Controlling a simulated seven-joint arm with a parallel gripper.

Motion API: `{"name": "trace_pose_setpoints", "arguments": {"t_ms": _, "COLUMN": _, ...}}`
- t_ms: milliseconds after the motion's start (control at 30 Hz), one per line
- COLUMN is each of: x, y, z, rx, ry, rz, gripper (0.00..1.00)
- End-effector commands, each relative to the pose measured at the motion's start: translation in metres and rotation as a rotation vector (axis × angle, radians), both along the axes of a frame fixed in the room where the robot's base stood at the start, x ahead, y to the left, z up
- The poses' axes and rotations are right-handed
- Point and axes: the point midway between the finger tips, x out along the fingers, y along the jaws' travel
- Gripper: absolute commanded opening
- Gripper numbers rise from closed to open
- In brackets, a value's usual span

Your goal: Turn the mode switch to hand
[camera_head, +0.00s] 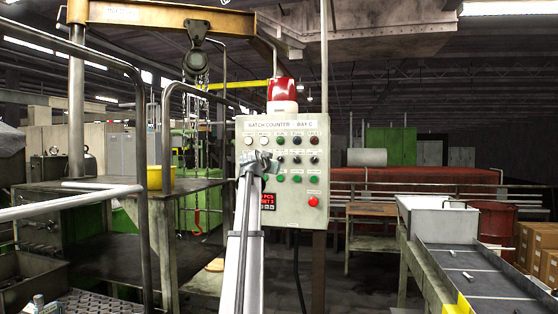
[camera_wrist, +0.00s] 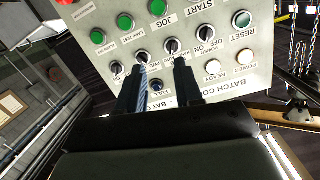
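The control panel (camera_head: 318,240), a pale box marked BATCH COUNTER BAY C, stands upright ahead in the head view. It fills the upper wrist view (camera_wrist: 262,30), upside down. My gripper (camera_head: 267,163) is in front of its left-middle part and hides some controls. In the wrist view my gripper (camera_wrist: 162,64) is open, with its fingers apart and empty. A black selector switch (camera_wrist: 171,46) with a white mark lies just beyond and between the fingertips. Other black selectors (camera_wrist: 203,33) sit in the same row. The small labels are too blurred to tell which is the mode switch.
Green buttons (camera_wrist: 125,22) and lamps crowd close around the selectors. A red knob (camera_head: 313,202) and a red display (camera_head: 268,201) are lower on the panel. A red beacon (camera_head: 282,92) tops it. A hook on a chain (camera_head: 197,215) hangs to the left.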

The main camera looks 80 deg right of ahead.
Motion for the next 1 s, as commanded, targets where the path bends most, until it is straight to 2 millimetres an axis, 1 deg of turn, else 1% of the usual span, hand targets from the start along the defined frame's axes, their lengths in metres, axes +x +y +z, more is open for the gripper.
{"name": "trace_pose_setpoints", "arguments": {"t_ms": 33, "x": 0.001, "y": -0.002, "z": 0.007, "rx": -0.033, "ry": -0.041, "rz": -0.003, "gripper": 0.35}}
{"name": "trace_pose_setpoints", "arguments": {"t_ms": 200, "x": 0.004, "y": -0.002, "z": 0.022, "rx": -0.115, "ry": -0.198, "rz": 0.004, "gripper": 0.35}}
{"name": "trace_pose_setpoints", "arguments": {"t_ms": 400, "x": 0.005, "y": -0.002, "z": 0.025, "rx": -0.129, "ry": -0.304, "rz": 0.006, "gripper": 0.35}}
{"name": "trace_pose_setpoints", "arguments": {"t_ms": 567, "x": 0.005, "y": -0.009, "z": 0.025, "rx": -0.127, "ry": -0.312, "rz": 0.004, "gripper": 0.35}}
{"name": "trace_pose_setpoints", "arguments": {"t_ms": 767, "x": 0.005, "y": -0.03, "z": 0.025, "rx": -0.126, "ry": -0.311, "rz": 0.003, "gripper": 0.35}}
{"name": "trace_pose_setpoints", "arguments": {"t_ms": 1000, "x": 0.006, "y": -0.069, "z": 0.026, "rx": -0.126, "ry": -0.309, "rz": 0.005, "gripper": 0.35}}
